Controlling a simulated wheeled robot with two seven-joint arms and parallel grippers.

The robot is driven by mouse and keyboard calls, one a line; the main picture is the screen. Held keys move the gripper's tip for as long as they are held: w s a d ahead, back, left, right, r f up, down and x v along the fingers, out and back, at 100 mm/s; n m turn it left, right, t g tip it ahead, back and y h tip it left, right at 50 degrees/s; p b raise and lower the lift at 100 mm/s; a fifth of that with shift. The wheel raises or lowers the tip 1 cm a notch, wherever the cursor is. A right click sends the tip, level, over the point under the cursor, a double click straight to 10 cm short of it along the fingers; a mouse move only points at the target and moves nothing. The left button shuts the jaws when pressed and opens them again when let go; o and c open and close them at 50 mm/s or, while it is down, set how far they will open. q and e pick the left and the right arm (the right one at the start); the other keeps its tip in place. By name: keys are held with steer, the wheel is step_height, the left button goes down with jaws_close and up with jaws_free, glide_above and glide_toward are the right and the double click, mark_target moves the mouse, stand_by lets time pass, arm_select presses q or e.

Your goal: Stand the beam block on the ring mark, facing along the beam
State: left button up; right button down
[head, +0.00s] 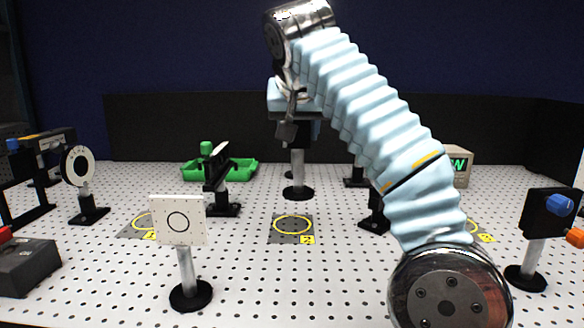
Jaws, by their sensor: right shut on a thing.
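My right gripper (288,118) is in the upper middle, partly hidden by its own wrist and sleeve. It is shut on a dark-headed block on a silver post with a round black base (298,193), which I take as the beam block. The post looks upright. The base appears just beyond the yellow ring mark labelled 2 (292,232); I cannot tell whether it touches the table. The head's facing is mostly hidden. Other yellow ring marks lie at the left, labelled 1 (140,223), and at the right (480,226), mostly hidden by my arm. My left gripper is out of view.
A white target plate on a post (178,227) stands front left. A round white-rimmed mount (78,167), a black mount (216,170) and a green tray (242,171) stand farther back. The perforated table is clear around mark 2.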

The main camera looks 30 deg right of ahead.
steer(key=w+f, duration=0.3)
steer(key=f, duration=0.5)
steer(key=shift+w+d, duration=0.3)
steer(key=shift+d, duration=0.05)
steer(key=c, duration=0.5)
jaws_free()
steer(key=v, duration=1.2)
